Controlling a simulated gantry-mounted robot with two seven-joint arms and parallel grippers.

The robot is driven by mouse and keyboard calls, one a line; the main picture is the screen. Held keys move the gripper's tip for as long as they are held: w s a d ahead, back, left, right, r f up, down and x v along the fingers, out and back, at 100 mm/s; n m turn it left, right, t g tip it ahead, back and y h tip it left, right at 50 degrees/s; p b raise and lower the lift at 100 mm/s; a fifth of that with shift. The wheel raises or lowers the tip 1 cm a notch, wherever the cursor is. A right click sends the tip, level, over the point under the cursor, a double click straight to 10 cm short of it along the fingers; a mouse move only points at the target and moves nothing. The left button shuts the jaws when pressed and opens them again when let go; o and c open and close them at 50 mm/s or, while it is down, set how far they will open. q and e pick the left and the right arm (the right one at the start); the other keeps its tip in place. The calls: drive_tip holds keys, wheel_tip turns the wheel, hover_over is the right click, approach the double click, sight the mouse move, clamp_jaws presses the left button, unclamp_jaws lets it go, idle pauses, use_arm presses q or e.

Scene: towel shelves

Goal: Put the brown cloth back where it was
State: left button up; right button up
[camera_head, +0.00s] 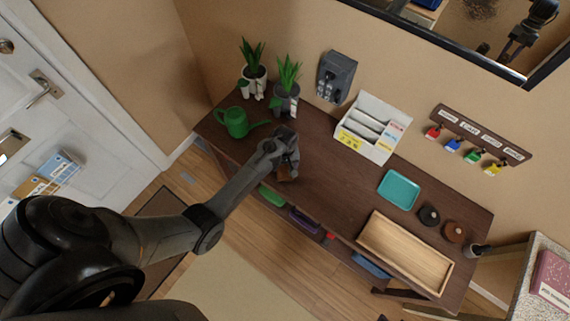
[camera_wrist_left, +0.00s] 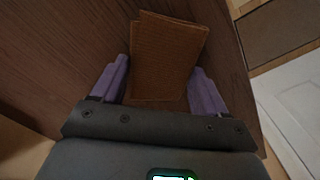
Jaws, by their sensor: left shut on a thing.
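The brown cloth (camera_wrist_left: 168,56) is a folded, ribbed rectangle. In the left wrist view it sits between the two purple fingers of my left gripper (camera_wrist_left: 162,88), which is shut on it. In the head view the gripper (camera_head: 289,162) is over the front left part of the dark wooden table (camera_head: 325,185), with a small part of the cloth (camera_head: 284,175) showing below it. The wrist hides the rest of the cloth. Below the tabletop, a green cloth (camera_head: 271,196), a purple cloth (camera_head: 304,221) and a blue cloth (camera_head: 370,265) show at the front. My right gripper is not in view.
A green watering can (camera_head: 236,122) and two potted plants stand at the table's left end. A white sorter (camera_head: 372,128) stands at the back. A teal tray (camera_head: 399,190) and a wooden tray (camera_head: 405,252) lie on the right. The table's middle is clear.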

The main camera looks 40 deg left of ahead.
use_arm(q)
drive_tip(key=shift+f, duration=0.2)
drive_tip(key=shift+f, duration=0.1)
drive_tip(key=o, duration=0.9)
wheel_tip(320, 180, up, 12)
drive_tip(key=s+d+r+m+t, duration=0.1)
drive_tip(key=s+d+r+m, duration=0.2)
drive_tip(key=s, duration=0.4)
drive_tip(key=s+d+r+m+t, duration=0.1)
drive_tip(key=s+d+r+m, duration=0.1)
drive_tip(key=s+m, duration=0.3)
drive_tip(key=s+d+r+m+t, duration=0.1)
drive_tip(key=s+d+r+m, duration=0.2)
drive_tip(key=s, duration=0.6)
drive_tip(key=shift+s+d+r+m+t, duration=0.1)
drive_tip(key=shift+d+r+m+t, duration=0.25)
drive_tip(key=shift+d+m, duration=0.25)
